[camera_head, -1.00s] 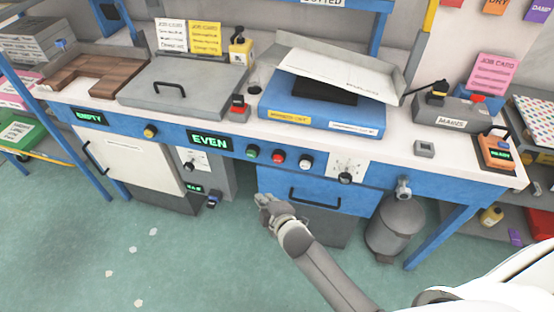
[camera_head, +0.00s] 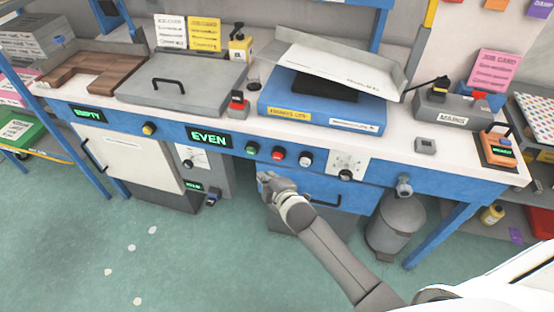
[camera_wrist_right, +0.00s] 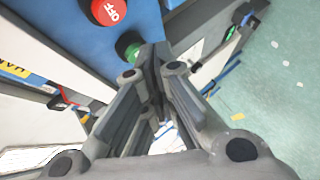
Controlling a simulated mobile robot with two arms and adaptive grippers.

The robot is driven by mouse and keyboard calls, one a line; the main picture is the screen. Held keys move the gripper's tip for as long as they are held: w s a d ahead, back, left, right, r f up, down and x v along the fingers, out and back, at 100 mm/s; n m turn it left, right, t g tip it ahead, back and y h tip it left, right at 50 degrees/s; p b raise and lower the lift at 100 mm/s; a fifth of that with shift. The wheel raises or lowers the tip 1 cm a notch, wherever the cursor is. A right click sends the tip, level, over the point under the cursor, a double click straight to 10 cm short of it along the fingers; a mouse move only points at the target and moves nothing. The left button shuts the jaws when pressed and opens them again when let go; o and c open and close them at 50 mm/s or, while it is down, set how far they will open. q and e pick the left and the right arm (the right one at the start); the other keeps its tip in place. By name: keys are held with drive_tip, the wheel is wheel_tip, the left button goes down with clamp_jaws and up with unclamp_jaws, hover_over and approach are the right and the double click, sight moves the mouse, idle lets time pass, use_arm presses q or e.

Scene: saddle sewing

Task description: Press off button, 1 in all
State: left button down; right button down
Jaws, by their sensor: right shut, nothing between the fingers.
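The red off button (camera_head: 277,154) sits on the blue front panel of the bench, between a green button (camera_head: 252,148) and a white knob (camera_head: 305,160). In the right wrist view the red button (camera_wrist_right: 109,11), marked OFF, shows at the top, with the green button (camera_wrist_right: 129,46) below it, close to the fingertips. My right gripper (camera_head: 264,178) is shut and empty, below the panel's buttons and apart from the red button in the head view. In the wrist view its fingers (camera_wrist_right: 150,62) are together near the green button. My left gripper is not in view.
A green EVEN display (camera_head: 209,137) is left of the buttons. A black knob on a white dial plate (camera_head: 346,166) is to their right. A drawer handle (camera_head: 322,204) lies beside my right wrist.

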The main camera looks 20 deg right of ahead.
sight(278, 155)
drive_tip(key=w+d, duration=0.2)
drive_tip(key=w, duration=0.1)
drive_tip(key=shift+w+d, duration=0.2)
drive_tip(key=shift+w, duration=0.1)
idle(1.3)
drive_tip(key=shift+w+d, duration=0.25)
drive_tip(key=shift+w, duration=0.1)
drive_tip(key=shift+w+d, duration=0.3)
drive_tip(key=shift+w, duration=0.15)
idle(0.8)
drive_tip(key=shift+s, duration=0.1)
idle(0.3)
drive_tip(key=shift+s+a+p, duration=0.4)
drive_tip(key=shift+s+a, duration=0.1)
drive_tip(key=shift+s, duration=0.25)
